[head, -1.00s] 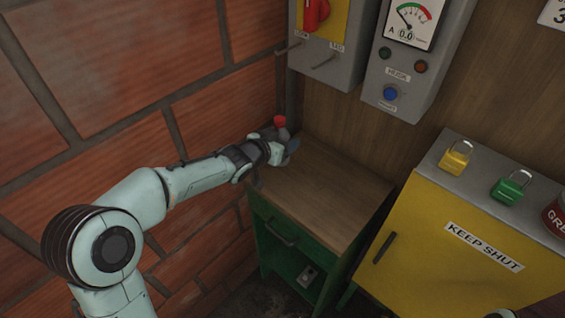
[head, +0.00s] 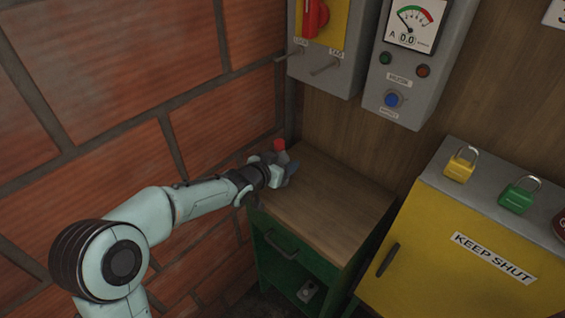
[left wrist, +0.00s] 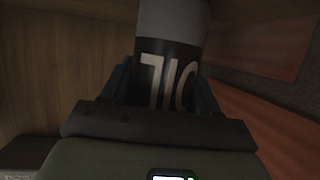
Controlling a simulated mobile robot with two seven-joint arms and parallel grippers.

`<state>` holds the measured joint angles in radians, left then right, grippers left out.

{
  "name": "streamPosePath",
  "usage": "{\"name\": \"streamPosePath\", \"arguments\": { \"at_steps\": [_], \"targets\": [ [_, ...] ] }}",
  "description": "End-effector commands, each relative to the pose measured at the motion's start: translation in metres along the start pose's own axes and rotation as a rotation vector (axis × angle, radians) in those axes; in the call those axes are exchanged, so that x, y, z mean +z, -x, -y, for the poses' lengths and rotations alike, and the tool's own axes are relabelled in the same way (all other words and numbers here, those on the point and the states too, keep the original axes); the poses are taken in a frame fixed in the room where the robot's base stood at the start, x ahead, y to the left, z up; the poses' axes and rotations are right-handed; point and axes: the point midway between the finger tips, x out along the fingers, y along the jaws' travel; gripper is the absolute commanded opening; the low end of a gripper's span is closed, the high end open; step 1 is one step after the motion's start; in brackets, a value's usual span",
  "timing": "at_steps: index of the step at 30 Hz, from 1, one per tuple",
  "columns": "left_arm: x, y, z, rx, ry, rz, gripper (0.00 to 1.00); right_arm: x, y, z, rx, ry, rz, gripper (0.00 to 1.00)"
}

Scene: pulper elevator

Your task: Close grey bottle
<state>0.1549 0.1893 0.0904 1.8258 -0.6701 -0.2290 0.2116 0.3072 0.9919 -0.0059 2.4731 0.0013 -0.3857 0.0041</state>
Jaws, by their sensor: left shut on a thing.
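The grey bottle (head: 283,158) with a red cap (head: 279,145) on top stands at the back left corner of the small wooden-topped cabinet. My left gripper (head: 284,173) is shut around its body. In the left wrist view the bottle (left wrist: 170,25) is grey with a black band and pale "OIL" lettering, between the two fingers (left wrist: 163,90). The cap is outside that view. Whether the bottle touches the cabinet top is hard to tell. My right gripper is not in view.
The green cabinet's wooden top (head: 325,205) is otherwise clear. A brick wall (head: 90,90) stands close on the left. Switch and gauge boxes (head: 405,60) hang above. A yellow cabinet (head: 450,250) with a yellow padlock (head: 460,165) and green padlock (head: 518,195) stands right.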

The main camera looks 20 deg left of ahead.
Motion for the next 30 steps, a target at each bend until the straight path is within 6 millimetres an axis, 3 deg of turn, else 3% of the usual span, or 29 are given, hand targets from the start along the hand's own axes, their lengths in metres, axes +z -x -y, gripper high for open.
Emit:
{"name": "streamPosePath", "arguments": {
  "at_steps": [4,5,7,19,30],
  "targets": [
    [0.004,-0.002,0.000,0.000,0.000,-0.001,0.00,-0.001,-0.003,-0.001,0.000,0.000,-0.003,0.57],
    [0.005,-0.002,0.000,0.000,0.000,0.001,0.63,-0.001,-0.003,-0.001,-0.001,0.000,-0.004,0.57],
    [0.004,-0.001,0.000,0.000,0.000,0.001,0.86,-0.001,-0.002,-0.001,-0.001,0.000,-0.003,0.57],
    [-0.002,0.002,0.001,-0.001,0.000,0.000,0.86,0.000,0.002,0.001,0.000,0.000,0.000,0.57],
    [-0.004,0.077,0.001,-0.004,-0.001,-0.002,0.86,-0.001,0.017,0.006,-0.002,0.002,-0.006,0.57]
  ]
}}
